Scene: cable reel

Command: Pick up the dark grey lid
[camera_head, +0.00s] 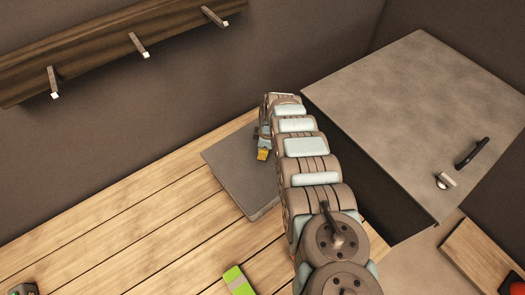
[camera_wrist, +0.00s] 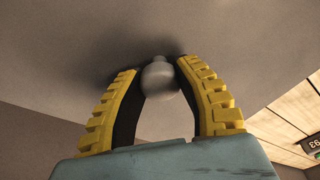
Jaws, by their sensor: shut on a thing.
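The dark grey lid (camera_head: 228,163) is a flat square plate at the middle of the head view, over the wooden table, partly hidden behind my arm. In the wrist view the lid's grey face (camera_wrist: 230,40) fills the upper part, with a round grey knob (camera_wrist: 160,82) on it. My gripper (camera_wrist: 158,72) has its two yellow-and-black fingers closed around this knob, one on each side. In the head view only a bit of the gripper (camera_head: 262,153) shows above the lid. I cannot tell whether the lid rests on the table or is raised.
The plank table (camera_head: 120,240) has free room left of the lid. A green block (camera_head: 238,281) lies near the front, and a small dark device (camera_head: 23,289) at the lower left. A large grey-topped box (camera_head: 400,110) stands close on the right. A hook rail (camera_head: 110,50) is on the wall.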

